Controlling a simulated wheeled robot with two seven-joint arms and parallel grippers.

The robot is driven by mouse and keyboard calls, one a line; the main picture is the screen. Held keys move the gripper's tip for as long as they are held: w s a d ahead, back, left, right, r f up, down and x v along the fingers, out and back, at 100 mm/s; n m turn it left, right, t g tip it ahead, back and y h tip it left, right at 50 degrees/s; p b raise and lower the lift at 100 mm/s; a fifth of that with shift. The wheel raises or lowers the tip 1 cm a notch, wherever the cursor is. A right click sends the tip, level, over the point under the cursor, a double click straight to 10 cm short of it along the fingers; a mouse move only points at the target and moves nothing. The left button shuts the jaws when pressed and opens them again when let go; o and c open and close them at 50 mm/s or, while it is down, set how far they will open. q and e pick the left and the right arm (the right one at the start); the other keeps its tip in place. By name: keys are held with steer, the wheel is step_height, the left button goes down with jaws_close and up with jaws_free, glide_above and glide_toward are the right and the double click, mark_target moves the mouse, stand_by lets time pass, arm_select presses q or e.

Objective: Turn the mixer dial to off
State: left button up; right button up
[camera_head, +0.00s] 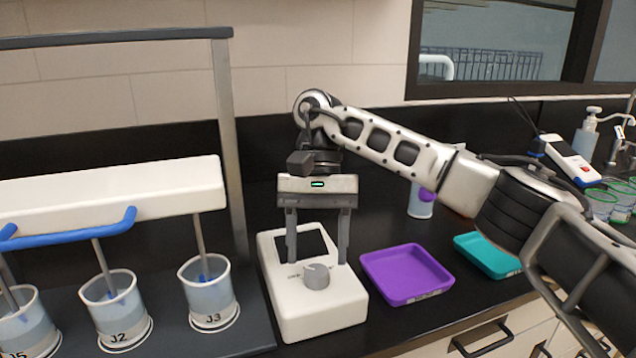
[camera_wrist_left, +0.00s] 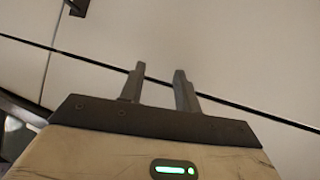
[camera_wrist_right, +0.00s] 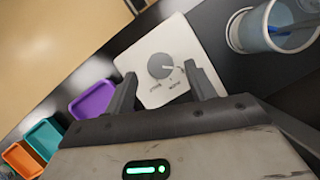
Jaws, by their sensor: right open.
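The mixer (camera_head: 313,310) is a white box with a dark square plate on top and a grey round dial (camera_head: 316,277) on its front part. The dial also shows in the right wrist view (camera_wrist_right: 160,65), with small labels beside it that I cannot read surely. A light mark sits near its right edge there. My right gripper (camera_head: 317,258) points down over the mixer. Its fingers are apart and empty, with the dial beyond and between them, apparently not touched. My left gripper (camera_wrist_left: 158,80) shows only in its wrist view, fingers apart and empty, facing pale panels.
Left of the mixer stands a stirrer rack with a white bar (camera_head: 120,195), blue handle and several labelled beakers, J3 (camera_head: 210,295) nearest. Right of it lie a purple tray (camera_head: 407,273) and a teal tray (camera_head: 490,255). A small bottle (camera_head: 420,205) stands behind my right arm.

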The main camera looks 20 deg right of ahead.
arm_select(q)
steer(key=p, duration=0.2)
steer(key=a+r+p, duration=0.1)
steer(key=p, duration=0.1)
steer(key=r+p, duration=0.1)
steer(key=p, duration=0.2)
steer(key=shift+s+a+r+m+g+y, duration=0.15)
steer(key=shift+s+r+m+g+y, duration=0.15)
steer(key=shift+y, duration=0.1)
arm_select(e)
steer(key=v, duration=1.3)
steer(key=shift+r, duration=0.3)
steer(key=shift+w, duration=0.1)
steer(key=shift+f, duration=0.1)
